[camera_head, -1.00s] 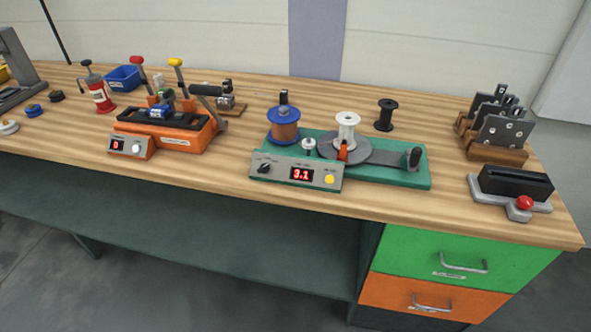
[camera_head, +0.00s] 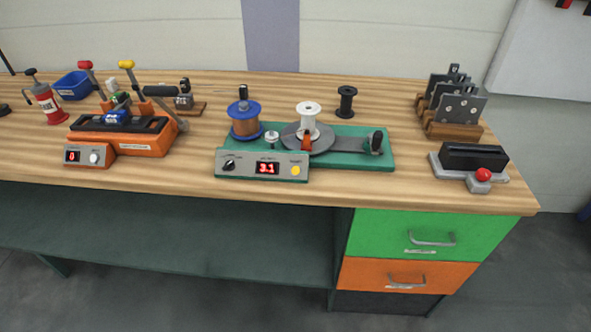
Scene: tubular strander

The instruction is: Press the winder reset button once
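The winder (camera_head: 348,158) is a green machine on the wooden bench, near the middle of the view. Its grey front panel (camera_head: 240,168) has a black knob (camera_head: 229,165) at left, a red display (camera_head: 267,168) reading 3.1, and a round yellow button (camera_head: 296,170) at right. The label by the yellow button is too small to read. A copper wire spool (camera_head: 246,120), a white spool (camera_head: 308,118) and a grey disc stand on the winder. Neither of my grippers is in view.
An orange machine (camera_head: 140,142) with a display reading 0 stands to the left. A black slotted block with a red button (camera_head: 484,174) stands at right, before a rack of plates (camera_head: 456,104). Bare bench top (camera_head: 330,188) lies in front of the winder.

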